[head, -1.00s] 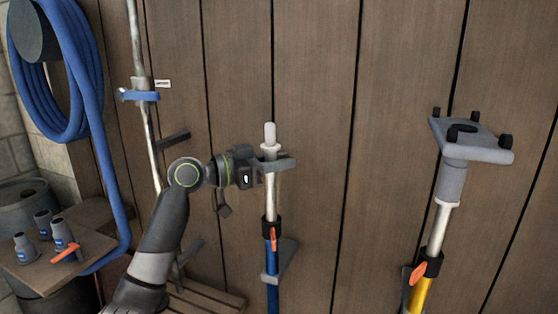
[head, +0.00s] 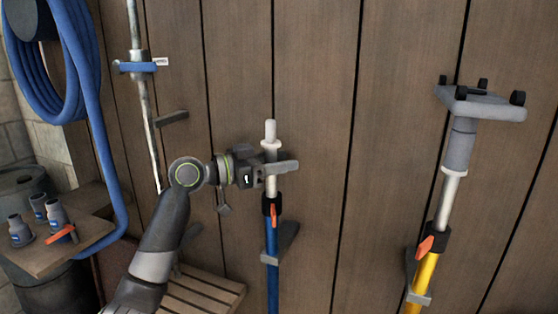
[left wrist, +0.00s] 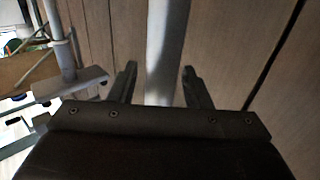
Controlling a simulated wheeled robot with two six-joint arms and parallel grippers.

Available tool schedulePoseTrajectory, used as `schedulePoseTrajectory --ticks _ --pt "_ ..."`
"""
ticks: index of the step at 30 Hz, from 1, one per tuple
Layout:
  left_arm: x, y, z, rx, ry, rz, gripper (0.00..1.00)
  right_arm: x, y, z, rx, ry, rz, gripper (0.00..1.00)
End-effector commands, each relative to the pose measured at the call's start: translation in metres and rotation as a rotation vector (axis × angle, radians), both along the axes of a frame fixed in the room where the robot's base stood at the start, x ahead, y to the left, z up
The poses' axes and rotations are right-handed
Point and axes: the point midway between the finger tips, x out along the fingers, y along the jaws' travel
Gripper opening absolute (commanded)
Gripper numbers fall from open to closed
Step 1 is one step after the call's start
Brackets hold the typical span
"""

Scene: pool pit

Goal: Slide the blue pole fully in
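The blue pole (head: 272,243) stands upright against the plank wall. Its black collar (head: 272,203) carries an orange lever (head: 274,216). A silver inner tube (head: 271,187) rises from the collar, with a short length showing, and ends in a white ring (head: 271,147) and pale tip. My left gripper (head: 284,168) is around the tube just below the ring, a little above the collar. In the left wrist view its fingers (left wrist: 158,85) stand either side of the tube (left wrist: 165,45), with a narrow gap on each side, so it looks open. My right gripper is not in view.
A yellow pole (head: 424,275) with a grey head plate (head: 480,103) stands at right. At left are a coiled blue hose (head: 75,80), a metal pipe with a blue clip (head: 140,67), and a small wooden shelf (head: 85,238) holding grey fittings. A slatted wooden surface (head: 195,292) is low down.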

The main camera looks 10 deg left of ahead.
Motion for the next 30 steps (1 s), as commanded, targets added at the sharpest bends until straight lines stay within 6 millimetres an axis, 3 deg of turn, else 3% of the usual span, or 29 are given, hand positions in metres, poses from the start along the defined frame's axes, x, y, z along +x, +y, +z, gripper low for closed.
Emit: schedulePoseTrajectory --ticks 11,30 --pt "-0.006 0.010 0.001 0.001 -0.007 0.004 0.44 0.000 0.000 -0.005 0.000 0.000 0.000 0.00" --pt "-0.067 0.100 -0.001 0.003 -0.003 0.004 0.44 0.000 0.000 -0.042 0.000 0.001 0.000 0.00"
